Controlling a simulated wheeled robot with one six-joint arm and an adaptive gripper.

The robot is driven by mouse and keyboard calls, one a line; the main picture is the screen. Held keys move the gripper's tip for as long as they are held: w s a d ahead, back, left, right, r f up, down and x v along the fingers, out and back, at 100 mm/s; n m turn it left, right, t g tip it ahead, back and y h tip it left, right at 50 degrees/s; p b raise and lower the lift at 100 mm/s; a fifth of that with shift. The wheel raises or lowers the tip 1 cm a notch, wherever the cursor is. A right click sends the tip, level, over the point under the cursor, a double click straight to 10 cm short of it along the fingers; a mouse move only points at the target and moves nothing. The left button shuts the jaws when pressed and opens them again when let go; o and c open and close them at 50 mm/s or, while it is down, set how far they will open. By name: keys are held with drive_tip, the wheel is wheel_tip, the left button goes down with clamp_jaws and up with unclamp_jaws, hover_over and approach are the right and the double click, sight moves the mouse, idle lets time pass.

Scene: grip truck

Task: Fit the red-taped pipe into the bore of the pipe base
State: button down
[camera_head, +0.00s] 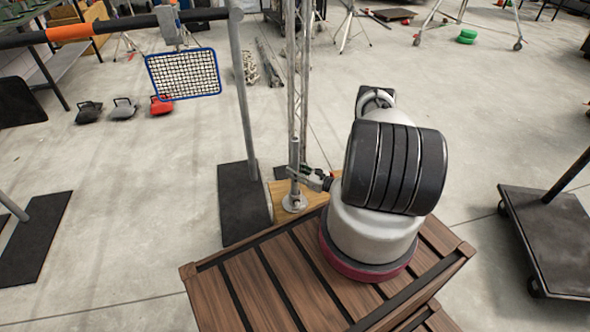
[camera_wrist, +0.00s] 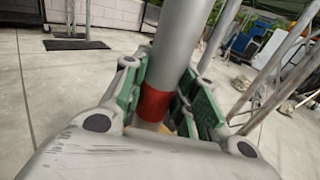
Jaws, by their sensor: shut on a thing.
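The grey pipe (camera_head: 295,158) stands upright in the head view, beyond the edge of the wooden crate. Its red tape band (camera_wrist: 155,102) shows in the wrist view between the green-padded fingers of my gripper (camera_wrist: 165,100). My gripper also shows in the head view (camera_head: 304,176), closed around the pipe from the right. The pipe base (camera_head: 294,204), a round grey flange on a wooden board, lies directly below the pipe. The pipe's lower end appears in line with the base; whether it sits inside the bore I cannot tell. The red tape is hidden in the head view.
A slatted wooden crate (camera_head: 222,297) fills the foreground under my arm. A grey post (camera_head: 243,110) on a black foot plate (camera_head: 238,220) stands close left of the pipe. A lattice truss (camera_head: 299,70) rises behind it. A dark cart (camera_head: 548,235) is at right.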

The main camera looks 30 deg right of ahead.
drive_tip(key=shift+f, duration=0.35)
idle(0.6)
drive_tip(key=c, duration=1)
unclamp_jaws()
drive_tip(key=shift+c, duration=0.2)
drive_tip(key=v, duration=1.2)
